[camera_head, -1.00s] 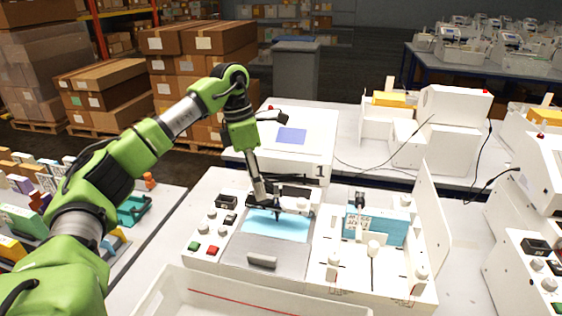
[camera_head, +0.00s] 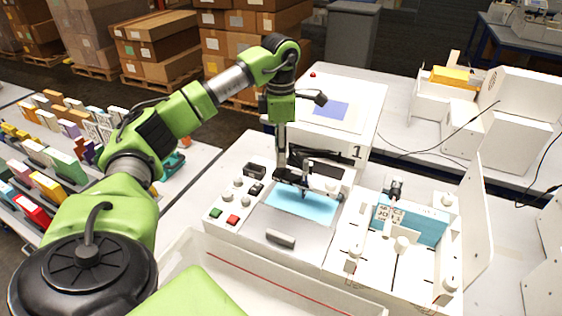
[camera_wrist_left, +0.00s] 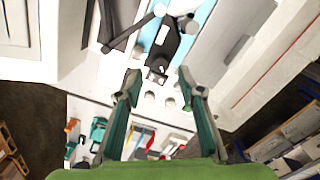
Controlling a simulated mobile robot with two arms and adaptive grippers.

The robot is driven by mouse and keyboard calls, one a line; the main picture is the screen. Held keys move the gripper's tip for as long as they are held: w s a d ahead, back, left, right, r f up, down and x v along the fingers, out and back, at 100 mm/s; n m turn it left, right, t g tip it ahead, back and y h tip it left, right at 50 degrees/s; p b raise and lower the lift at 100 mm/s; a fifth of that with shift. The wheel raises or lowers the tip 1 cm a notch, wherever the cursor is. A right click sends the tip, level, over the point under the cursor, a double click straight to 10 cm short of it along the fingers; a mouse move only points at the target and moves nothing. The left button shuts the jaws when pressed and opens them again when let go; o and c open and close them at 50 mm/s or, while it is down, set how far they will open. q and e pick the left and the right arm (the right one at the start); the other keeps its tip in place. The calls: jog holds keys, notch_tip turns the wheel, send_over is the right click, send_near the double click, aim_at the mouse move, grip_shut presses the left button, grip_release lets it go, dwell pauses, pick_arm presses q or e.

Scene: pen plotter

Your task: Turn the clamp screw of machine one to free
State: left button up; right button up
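Machine one (camera_head: 234,201) is a white plotter with a blue sheet (camera_head: 318,208) on its bed and a "1" label on the housing behind. A dark pen (camera_head: 304,183) stands upright at its black carriage. A pale round knob (camera_head: 331,187) shows to the right of the pen; I cannot tell whether it is the clamp screw. My left gripper (camera_head: 287,178) reaches down from above near the carriage's left side. In the left wrist view, my left gripper (camera_wrist_left: 158,88) has its fingers apart, with a black block (camera_wrist_left: 158,68) beyond the gap. My right gripper is not in view.
A white tray (camera_head: 200,262) lies in front. Control knobs and buttons (camera_head: 233,220) are on the plotter's left. Racks of coloured boxes (camera_head: 60,160) stand at the left.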

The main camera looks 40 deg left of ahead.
aim_at(281, 169)
pick_arm(q)
jog(key=shift+f+p, duration=0.4)
jog(key=shift+f, duration=1.75)
grip_shut()
jog(key=n, duration=0.4)
jog(key=shift+n, duration=0.3)
jog(key=n, duration=0.5)
jog(key=shift+d, duration=0.1)
jog(key=n, duration=0.5)
jog(key=shift+r+n, duration=0.1)
jog(key=shift+n, duration=0.3)
jog(key=shift+d+n, duration=0.1)
jog(key=shift+n, duration=2.2)
